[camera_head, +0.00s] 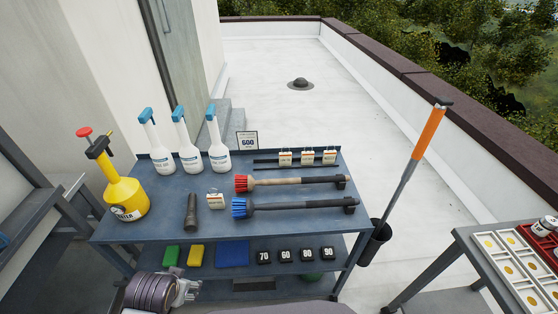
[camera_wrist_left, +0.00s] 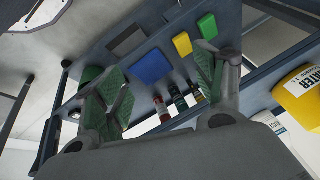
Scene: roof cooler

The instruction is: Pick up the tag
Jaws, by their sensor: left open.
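Small white tags with an orange-brown band are on the blue-grey workbench (camera_head: 165,225). One tag (camera_head: 215,201) is on the top between the black flashlight and the brush heads. Three more stand in a row at the back right: a left one (camera_head: 285,158), a middle one (camera_head: 307,157) and a right one (camera_head: 329,156). My left gripper (camera_head: 190,291) is low at the bench's front left, below the top and apart from the tags. In the left wrist view its green-padded fingers (camera_wrist_left: 160,92) are spread with nothing between them. My right gripper is not in view.
A yellow sprayer (camera_head: 125,197), white bottles (camera_head: 189,155), a flashlight (camera_head: 191,212), a red brush (camera_head: 242,184) and a blue brush (camera_head: 240,207) occupy the top. The lower shelf holds coloured pads (camera_head: 232,253) and black numbered blocks. Another table (camera_head: 462,237) stands right.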

